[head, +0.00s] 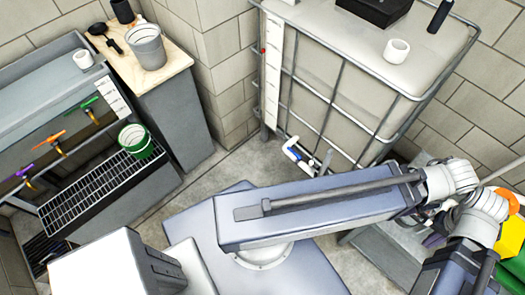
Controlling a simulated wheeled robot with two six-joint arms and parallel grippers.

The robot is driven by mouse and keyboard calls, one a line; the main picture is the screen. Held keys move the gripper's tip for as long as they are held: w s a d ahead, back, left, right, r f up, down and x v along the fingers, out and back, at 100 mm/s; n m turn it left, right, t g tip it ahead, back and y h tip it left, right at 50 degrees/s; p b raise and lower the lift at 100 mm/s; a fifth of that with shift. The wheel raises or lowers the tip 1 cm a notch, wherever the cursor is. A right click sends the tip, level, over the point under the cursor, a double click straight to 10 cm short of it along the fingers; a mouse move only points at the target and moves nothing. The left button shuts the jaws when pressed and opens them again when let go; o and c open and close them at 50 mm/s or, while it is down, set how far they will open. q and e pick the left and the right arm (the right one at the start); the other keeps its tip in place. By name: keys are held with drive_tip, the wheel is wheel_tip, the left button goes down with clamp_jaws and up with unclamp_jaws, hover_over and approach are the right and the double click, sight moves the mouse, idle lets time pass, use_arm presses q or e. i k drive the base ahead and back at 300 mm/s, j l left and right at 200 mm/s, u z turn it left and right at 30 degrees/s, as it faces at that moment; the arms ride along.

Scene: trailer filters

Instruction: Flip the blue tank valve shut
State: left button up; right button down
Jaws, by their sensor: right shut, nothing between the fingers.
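The blue tank valve (293,153) sits low at the front left of the caged tank (345,105), near the floor. It is small in the head view, a white body with a blue handle, and its exact handle angle is hard to tell. My right arm reaches across the lower middle and folds back at the right. My right gripper (455,272) shows poorly among dark parts at the lower right edge. It is shut and empty, well apart from the valve. My left gripper is not in view.
A steel sink bench (58,100) with coloured levers and a grate stands at the left. A green bucket (135,138) is on the grate. A grey bucket (146,47) stands on the wooden counter. Open floor (230,165) lies left of the valve.

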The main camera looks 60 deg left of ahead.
sight(294, 153)
drive_tip(key=u, duration=1.45)
drive_tip(key=i+j, duration=0.4)
